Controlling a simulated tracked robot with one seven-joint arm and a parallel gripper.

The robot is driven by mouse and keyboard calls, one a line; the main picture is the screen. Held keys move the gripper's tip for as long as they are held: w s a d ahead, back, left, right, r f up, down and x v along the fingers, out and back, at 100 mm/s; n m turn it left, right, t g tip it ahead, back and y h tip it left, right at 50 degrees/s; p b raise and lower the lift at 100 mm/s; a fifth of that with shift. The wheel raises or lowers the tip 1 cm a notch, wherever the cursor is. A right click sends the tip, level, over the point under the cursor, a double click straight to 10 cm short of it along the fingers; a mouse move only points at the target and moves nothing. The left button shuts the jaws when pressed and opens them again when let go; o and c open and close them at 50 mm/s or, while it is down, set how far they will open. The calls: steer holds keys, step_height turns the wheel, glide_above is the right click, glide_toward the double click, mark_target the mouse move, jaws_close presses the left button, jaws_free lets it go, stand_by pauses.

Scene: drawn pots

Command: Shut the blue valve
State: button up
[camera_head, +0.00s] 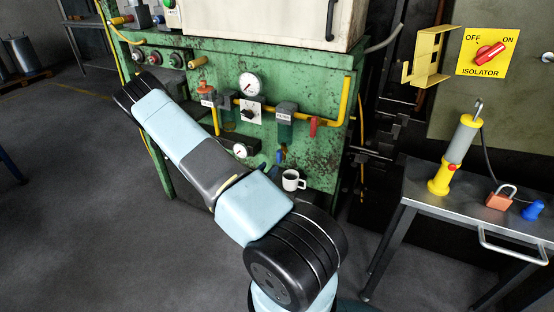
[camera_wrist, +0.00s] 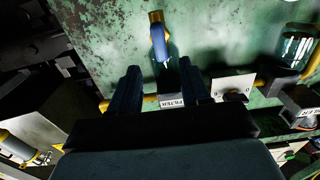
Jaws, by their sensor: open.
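The blue valve (camera_wrist: 160,46) shows in the wrist view as a blue lever with a brass body (camera_wrist: 156,17) at its far end. Its lever runs roughly in line with the filter, whose label (camera_wrist: 172,101) appears upside down. In the head view the blue valve (camera_head: 278,157) hangs under the filter (camera_head: 286,112) on the green machine. My gripper (camera_wrist: 159,68) is open, with its two dark fingers apart and the lever showing between and beyond their tips. No contact is visible. In the head view my arm hides most of my gripper.
A gauge (camera_head: 250,85) and a switch (camera_head: 250,112) are on the left. A metal table (camera_head: 430,205) with a padlock (camera_head: 501,198) stands at right.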

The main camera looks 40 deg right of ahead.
mark_target(278, 157)
steer(key=x, duration=0.8)
steer(key=shift+w+d, duration=0.15)
steer(key=shift+d, duration=0.15)
